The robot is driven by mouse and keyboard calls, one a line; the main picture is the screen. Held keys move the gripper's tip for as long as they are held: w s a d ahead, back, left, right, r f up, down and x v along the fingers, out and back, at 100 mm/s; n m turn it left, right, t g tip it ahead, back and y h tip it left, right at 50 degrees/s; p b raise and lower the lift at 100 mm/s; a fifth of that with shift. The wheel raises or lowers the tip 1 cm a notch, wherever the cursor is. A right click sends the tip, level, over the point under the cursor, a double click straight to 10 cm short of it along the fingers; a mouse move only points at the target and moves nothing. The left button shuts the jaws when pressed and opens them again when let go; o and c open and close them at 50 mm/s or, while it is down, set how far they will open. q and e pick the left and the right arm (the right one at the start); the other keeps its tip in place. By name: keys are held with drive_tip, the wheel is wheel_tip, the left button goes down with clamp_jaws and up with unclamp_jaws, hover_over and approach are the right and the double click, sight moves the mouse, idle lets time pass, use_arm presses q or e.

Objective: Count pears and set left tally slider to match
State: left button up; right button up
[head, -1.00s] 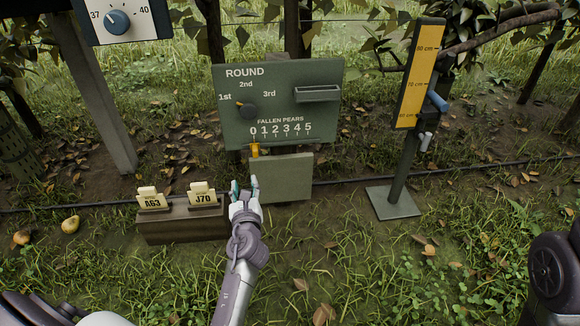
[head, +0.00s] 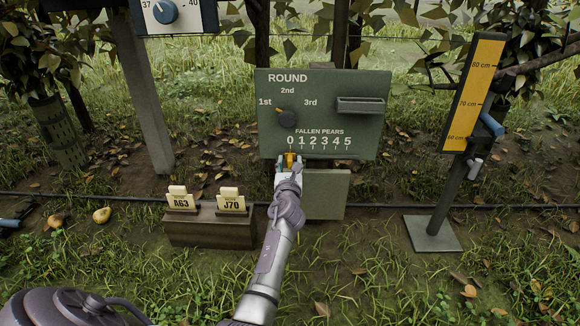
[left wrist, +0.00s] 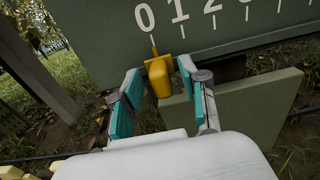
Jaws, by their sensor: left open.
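The yellow tally slider (left wrist: 160,78) sits at the lower edge of the green board (head: 370,118), with its pointer under the 0 of the "FALLEN PEARS" scale (head: 320,142). My left gripper (head: 289,160) is open; in the left wrist view its teal-padded fingers (left wrist: 157,85) stand on either side of the slider, with a gap visible. In the head view the gripper partly hides the slider. A yellow pear (head: 101,215) lies on the grass at the left, with a browner pear-like fruit (head: 55,221) beside it. My right gripper is not seen.
A wooden box (head: 211,228) with cards A63 and J70 stands left of my arm. A plain green panel (head: 327,195) hangs below the board. A yellow height gauge (head: 474,92) stands on a metal base (head: 432,234) at the right. A dial sign (head: 190,14) is upper left.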

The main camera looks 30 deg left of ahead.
use_arm(q)
drive_tip(key=shift+w+a, duration=0.3)
drive_tip(key=shift+w, duration=0.15)
clamp_jaws()
